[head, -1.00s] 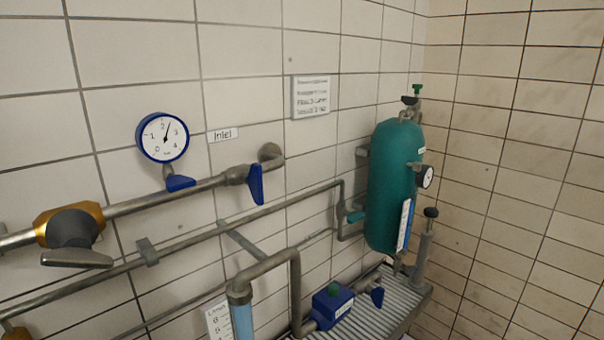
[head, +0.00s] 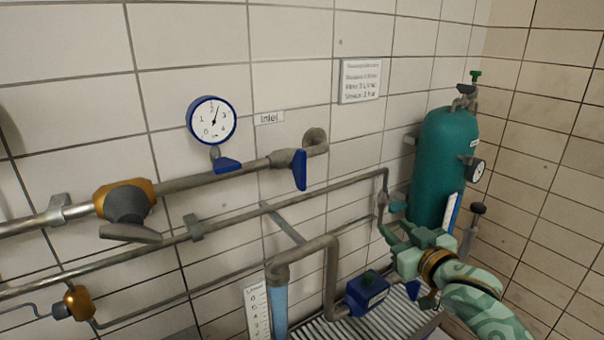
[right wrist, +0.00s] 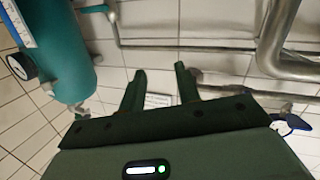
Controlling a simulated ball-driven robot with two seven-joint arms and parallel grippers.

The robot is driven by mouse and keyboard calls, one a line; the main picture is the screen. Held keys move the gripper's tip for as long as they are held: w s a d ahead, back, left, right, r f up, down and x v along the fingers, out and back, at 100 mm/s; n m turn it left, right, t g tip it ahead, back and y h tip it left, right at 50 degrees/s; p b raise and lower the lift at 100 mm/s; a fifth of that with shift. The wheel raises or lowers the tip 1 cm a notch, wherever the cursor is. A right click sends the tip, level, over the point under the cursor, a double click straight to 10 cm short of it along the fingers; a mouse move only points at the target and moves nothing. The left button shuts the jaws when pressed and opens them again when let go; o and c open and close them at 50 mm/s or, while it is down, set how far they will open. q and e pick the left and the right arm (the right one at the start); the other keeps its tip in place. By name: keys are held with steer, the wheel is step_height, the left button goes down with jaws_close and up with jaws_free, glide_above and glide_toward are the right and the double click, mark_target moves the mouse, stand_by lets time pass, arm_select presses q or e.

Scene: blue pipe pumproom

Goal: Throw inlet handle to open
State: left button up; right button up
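The inlet handle (head: 300,170) is a blue lever that hangs down from a valve on the upper grey pipe, right of the "Inlet" label (head: 269,118). I cannot make it out in the right wrist view. My right gripper (head: 391,232) is in the head view's lower right, in front of the teal tank's base and right of and below the handle, apart from it. In the right wrist view its two fingers (right wrist: 160,78) are spread with nothing between them, so it is open. My left gripper is not in view.
A blue-rimmed gauge (head: 211,120) with a blue lever (head: 228,164) below it sits left of the label. A brass valve (head: 124,203) with a grey lever is farther left. The teal tank (head: 446,165) stands right. A lower pipe (head: 335,194) and a blue box (head: 367,292) lie below.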

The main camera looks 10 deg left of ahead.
steer(key=s+a+r+n+y, duration=0.15)
steer(key=s+a+r, duration=0.25)
steer(key=r, duration=0.4)
steer(key=g+y, duration=0.2)
steer(key=y, duration=0.2)
glide_toward(305, 170)
steer(key=shift+h, duration=0.25)
steer(key=b+x, duration=0.1)
steer(key=x, duration=1)
steer(key=shift+a+r+b, duration=0.15)
steer(key=shift+b, duration=0.15)
jaws_close()
